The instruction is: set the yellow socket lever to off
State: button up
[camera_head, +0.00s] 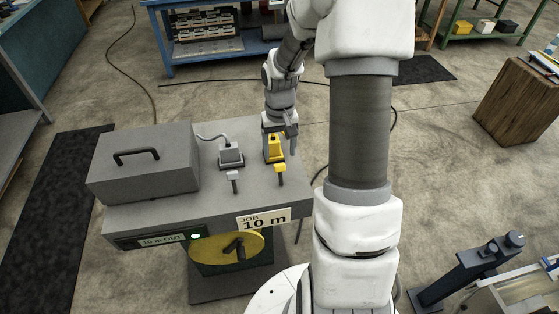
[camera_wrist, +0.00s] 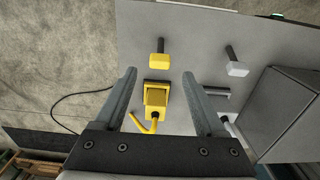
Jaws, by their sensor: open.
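The yellow socket (camera_head: 273,151) stands on the grey bench top, with a yellow piece and a short bent yellow cord on it in the wrist view (camera_wrist: 156,99). The yellow socket lever (camera_head: 280,169) is in front of it; in the wrist view its yellow grip (camera_wrist: 159,60) sits on a dark stem, with the grip end towards the socket. No on or off mark is legible. My gripper (camera_wrist: 158,76) is open and empty, its fingers apart on either side of the yellow socket. The lever's grip lies just beyond the fingertips.
A white-gripped lever (camera_head: 233,176) and a grey socket (camera_head: 231,156) with a cable stand left of the yellow pair. A grey box (camera_head: 143,162) with a handle fills the bench's left side.

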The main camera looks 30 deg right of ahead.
aim_at(280, 165)
jog(key=shift+f, duration=2.55)
grip_shut()
